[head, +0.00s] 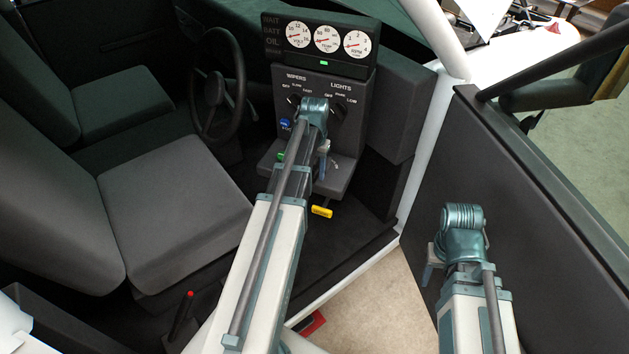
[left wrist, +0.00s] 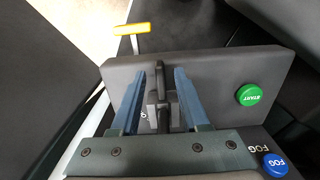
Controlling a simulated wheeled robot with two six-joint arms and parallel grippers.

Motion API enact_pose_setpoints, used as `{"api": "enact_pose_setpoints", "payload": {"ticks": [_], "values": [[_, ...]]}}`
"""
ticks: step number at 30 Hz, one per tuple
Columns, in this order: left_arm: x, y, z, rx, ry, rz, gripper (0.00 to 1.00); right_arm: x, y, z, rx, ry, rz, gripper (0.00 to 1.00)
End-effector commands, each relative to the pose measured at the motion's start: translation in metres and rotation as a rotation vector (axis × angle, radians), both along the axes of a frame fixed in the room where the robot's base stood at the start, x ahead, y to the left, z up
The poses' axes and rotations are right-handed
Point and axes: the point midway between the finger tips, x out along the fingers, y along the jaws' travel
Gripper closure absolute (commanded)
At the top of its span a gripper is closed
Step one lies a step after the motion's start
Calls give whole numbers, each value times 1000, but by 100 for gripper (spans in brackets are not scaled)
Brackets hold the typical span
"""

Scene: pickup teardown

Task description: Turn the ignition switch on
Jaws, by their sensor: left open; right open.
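The ignition switch (left wrist: 160,104) shows in the left wrist view as a dark upright knob on the grey lower panel (left wrist: 218,72). My left gripper (left wrist: 160,88) is open, with one blue finger on each side of the knob. I cannot tell whether either finger touches it. In the head view my left gripper (head: 323,162) is over the lower panel (head: 343,178), and my arm hides most of the switch area. My right gripper (head: 430,268) is open, low in front of the dark door panel, away from the console, partly hidden by its own wrist.
A green START button (left wrist: 249,95) and a blue FOG button (left wrist: 275,165) are right of the fingers in the left wrist view. A yellow handle (head: 321,212) hangs below the panel. The gauge cluster (head: 325,40), steering wheel (head: 216,88) and seat (head: 170,205) are around. The open door (head: 530,200) is right.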

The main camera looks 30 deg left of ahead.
Motion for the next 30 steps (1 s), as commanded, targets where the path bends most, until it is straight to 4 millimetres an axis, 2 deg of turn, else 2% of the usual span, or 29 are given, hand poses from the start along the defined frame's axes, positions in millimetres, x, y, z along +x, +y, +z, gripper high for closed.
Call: {"api": "enact_pose_setpoints", "payload": {"ticks": [1, 3, 11, 12, 14, 19, 30], "values": [[0, 0, -8, 0, 0, 0, 55, 0, 0, -8, 0, 0, 1, 50], [0, 0, -10, 0, 0, 0, 55, 0, 0, -10, -1, 0, 2, 50], [0, 0, -9, 0, 0, 0, 55, 0, 0, -9, -1, 0, 3, 50], [0, 0, -9, 0, 0, 0, 57, 0, 0, -9, -1, 0, 3, 50], [0, 0, -9, 0, 0, 0, 68, 0, 0, -9, -1, 0, 3, 50], [0, 0, -9, 0, 0, 0, 98, 0, 0, -9, -1, 0, 3, 50], [0, 0, -9, 0, 0, 0, 100, 0, 0, -9, 0, 0, 3, 50]]}}
